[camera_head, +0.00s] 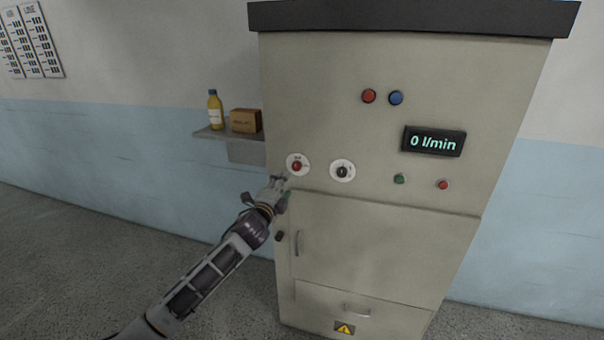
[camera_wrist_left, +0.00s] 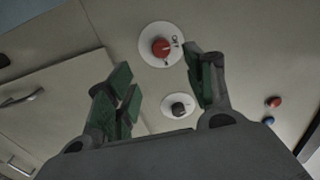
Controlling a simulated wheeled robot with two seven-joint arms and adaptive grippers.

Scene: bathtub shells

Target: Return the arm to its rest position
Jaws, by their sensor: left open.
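My left gripper (camera_head: 281,184) is at the front of the beige cabinet (camera_head: 380,250), just below and left of a red knob (camera_head: 297,166) on a white round dial. In the left wrist view my left gripper (camera_wrist_left: 160,85) is open, with its green-padded fingers apart and nothing between them. The red knob (camera_wrist_left: 161,47) shows beyond the fingertips, apart from them as far as I can tell. A black knob (camera_wrist_left: 179,110) on a second white dial is also in that view; it is right of the red knob in the head view (camera_head: 342,172). My right gripper is not in view.
The cabinet carries a display (camera_head: 434,141) reading "0 l/min", red and blue buttons (camera_head: 382,97), and green and red buttons lower right. A wall shelf (camera_head: 230,134) left of it holds a yellow bottle (camera_head: 215,110) and a brown box (camera_head: 245,121). The floor at left is clear.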

